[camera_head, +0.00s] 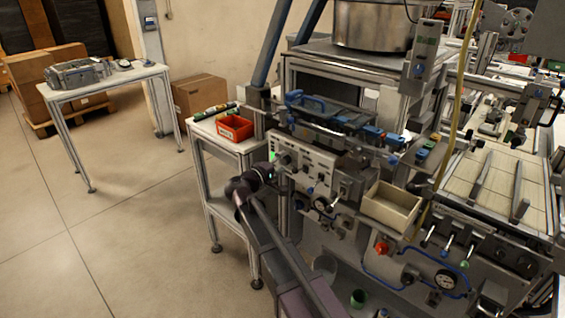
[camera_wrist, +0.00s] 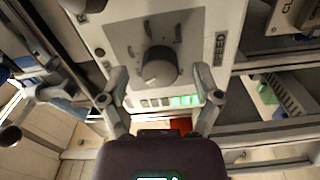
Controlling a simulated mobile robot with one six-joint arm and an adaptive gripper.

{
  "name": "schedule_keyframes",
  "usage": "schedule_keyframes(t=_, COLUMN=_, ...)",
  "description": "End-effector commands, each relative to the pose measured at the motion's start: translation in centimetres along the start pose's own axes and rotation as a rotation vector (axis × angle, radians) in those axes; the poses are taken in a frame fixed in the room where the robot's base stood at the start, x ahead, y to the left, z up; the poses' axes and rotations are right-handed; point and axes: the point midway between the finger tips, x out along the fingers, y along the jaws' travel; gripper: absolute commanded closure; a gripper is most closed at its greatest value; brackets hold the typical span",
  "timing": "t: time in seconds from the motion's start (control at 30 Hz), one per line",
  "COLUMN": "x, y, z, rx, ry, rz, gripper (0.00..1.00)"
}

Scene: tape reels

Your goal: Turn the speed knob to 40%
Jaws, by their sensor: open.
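My gripper (camera_wrist: 162,77) is open, one finger to each side of the knob, with gaps between fingers and knob. I cannot tell the knob's exact setting. In the head view, my gripper (camera_head: 268,168) is at the left end of the machine's control panel (camera_head: 305,160); the knob cannot be made out there.
A red bin (camera_head: 235,128) stands on a small table left of the machine. An open beige box (camera_head: 391,207) and a red knob (camera_head: 382,247) are on the machine's front. The floor at left is clear, up to a white table (camera_head: 105,77).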

Motion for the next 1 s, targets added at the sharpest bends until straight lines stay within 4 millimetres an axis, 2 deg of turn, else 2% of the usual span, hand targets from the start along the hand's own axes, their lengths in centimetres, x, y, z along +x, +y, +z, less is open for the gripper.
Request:
schedule_keyframes(t=0.27, x=-3.1, y=0.0, z=0.1, rx=0.0, ry=0.002, rz=0.0, gripper=0.18)
schedule_keyframes(t=0.7, x=-9.6, y=0.0, z=0.0, rx=0.0, ry=0.002, rz=0.0, gripper=0.18)
schedule_keyframes(t=1.0, x=-11.3, y=0.0, z=0.0, rx=0.0, ry=0.001, rz=0.0, gripper=0.18)
